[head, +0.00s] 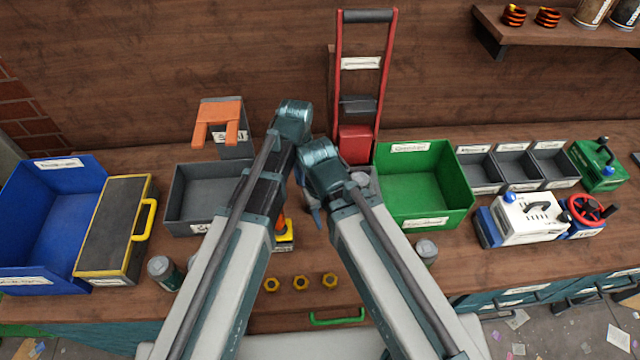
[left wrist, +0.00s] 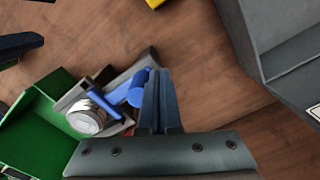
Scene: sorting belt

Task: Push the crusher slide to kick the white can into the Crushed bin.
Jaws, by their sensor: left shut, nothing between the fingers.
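The white can (left wrist: 87,116) lies in a grey cradle beside the green bin in the left wrist view. The crusher slide (left wrist: 136,93), with blue parts, is between the can and my left gripper (left wrist: 160,75). The gripper is shut and empty, its fingers close beside the slide; I cannot tell whether they touch. In the head view my left gripper (head: 313,210) points down, left of the crusher, and my arms hide most of the cradle and slide. The green bin (head: 425,222) stands right of the crusher. My right gripper does not show.
A red frame with a handle (head: 388,70) stands at the back. A grey bin (head: 185,217) is on the left, with a blue bin (head: 20,283) beyond a yellow-edged box (head: 113,225). Several yellow nuts (head: 300,283) lie in front. A grey can (head: 427,250) stands before the green bin.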

